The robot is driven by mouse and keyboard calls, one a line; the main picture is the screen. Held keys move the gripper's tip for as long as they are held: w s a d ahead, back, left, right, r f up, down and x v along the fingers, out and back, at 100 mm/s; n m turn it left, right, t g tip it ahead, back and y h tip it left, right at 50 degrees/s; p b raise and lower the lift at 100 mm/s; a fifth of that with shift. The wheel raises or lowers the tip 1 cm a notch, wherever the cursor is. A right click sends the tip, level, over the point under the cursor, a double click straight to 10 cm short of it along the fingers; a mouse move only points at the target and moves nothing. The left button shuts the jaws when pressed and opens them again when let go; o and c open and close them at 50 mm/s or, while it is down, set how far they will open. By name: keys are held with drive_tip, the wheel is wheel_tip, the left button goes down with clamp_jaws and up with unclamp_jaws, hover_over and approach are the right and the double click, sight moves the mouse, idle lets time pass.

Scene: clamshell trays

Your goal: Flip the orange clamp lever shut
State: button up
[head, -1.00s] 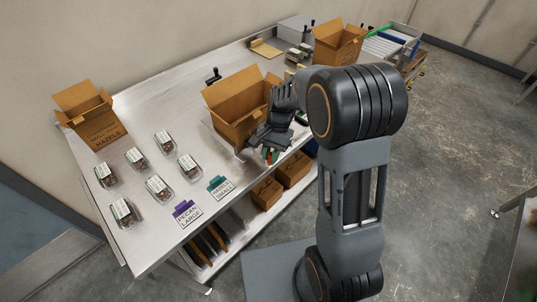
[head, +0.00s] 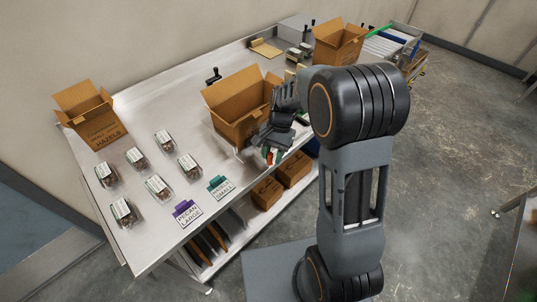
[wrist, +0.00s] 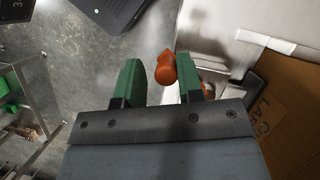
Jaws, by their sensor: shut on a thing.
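The orange clamp lever (wrist: 166,69) shows in the wrist view between the two green fingers of my gripper (wrist: 158,64), its rounded end toward the camera. My gripper is shut on it, though a gap seems to show beside the left finger. In the head view my gripper (head: 268,152) is at the table's front edge, in front of the large open box, with a bit of orange showing at the fingers. The clamp's body is mostly hidden by my gripper and wrist, so I cannot tell the lever's angle.
The open cardboard box (head: 236,128) stands on the metal table (head: 150,225) just behind my gripper. Several clamshell trays (head: 157,187) lie to the left, near the pecan sign (head: 188,213) and the small sign (head: 221,187). Another box (head: 95,116) stands far left. Open floor lies right.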

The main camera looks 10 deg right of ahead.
drive_tip(key=shift+o, duration=0.8)
drive_tip(key=shift+d, duration=0.3)
drive_tip(key=shift+o, duration=1)
drive_tip(key=shift+a, duration=0.25)
drive_tip(key=v, duration=1.3)
drive_tip(key=shift+d+r, duration=0.2)
drive_tip(key=shift+r, duration=0.2)
